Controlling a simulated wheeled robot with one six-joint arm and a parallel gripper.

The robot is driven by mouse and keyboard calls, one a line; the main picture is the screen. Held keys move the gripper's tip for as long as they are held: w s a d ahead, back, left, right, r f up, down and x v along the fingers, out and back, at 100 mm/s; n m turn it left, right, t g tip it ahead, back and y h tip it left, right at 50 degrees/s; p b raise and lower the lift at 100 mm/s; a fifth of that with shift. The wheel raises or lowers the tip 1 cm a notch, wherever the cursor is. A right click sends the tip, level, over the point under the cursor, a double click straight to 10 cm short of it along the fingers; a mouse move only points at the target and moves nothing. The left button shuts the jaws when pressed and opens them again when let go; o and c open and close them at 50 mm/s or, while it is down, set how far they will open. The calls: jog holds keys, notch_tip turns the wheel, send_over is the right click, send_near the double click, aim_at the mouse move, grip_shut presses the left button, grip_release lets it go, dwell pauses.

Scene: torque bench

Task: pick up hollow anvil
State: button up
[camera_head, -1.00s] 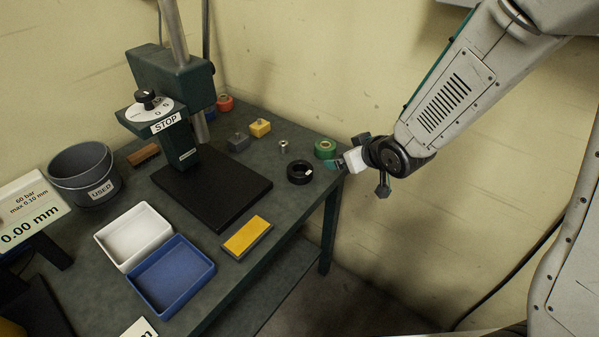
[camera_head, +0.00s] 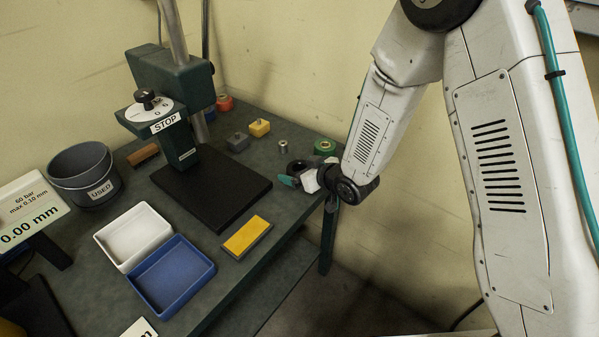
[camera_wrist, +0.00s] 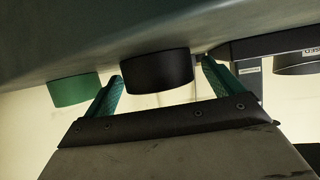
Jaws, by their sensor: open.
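The black round ring (camera_head: 294,165), which I take to be the hollow anvil, lies flat near the bench's right end. In the head view my gripper (camera_head: 293,178) covers much of it. In the wrist view the black ring (camera_wrist: 157,70) shows side-on, ahead of and between the two teal fingers of my gripper (camera_wrist: 163,72).
A green ring (camera_head: 325,146) lies close behind my gripper, and a small metal cylinder (camera_head: 283,146) stands nearby. Grey (camera_head: 237,142) and yellow (camera_head: 260,127) blocks lie farther back. The press's black base plate (camera_head: 215,190) is to the left. A yellow-topped block (camera_head: 247,236) lies near the front edge.

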jog(key=shift+w+a+f, duration=0.1)
jog(key=shift+w+a, duration=0.1)
jog(key=c, duration=1.6)
jog(key=shift+c, duration=0.2)
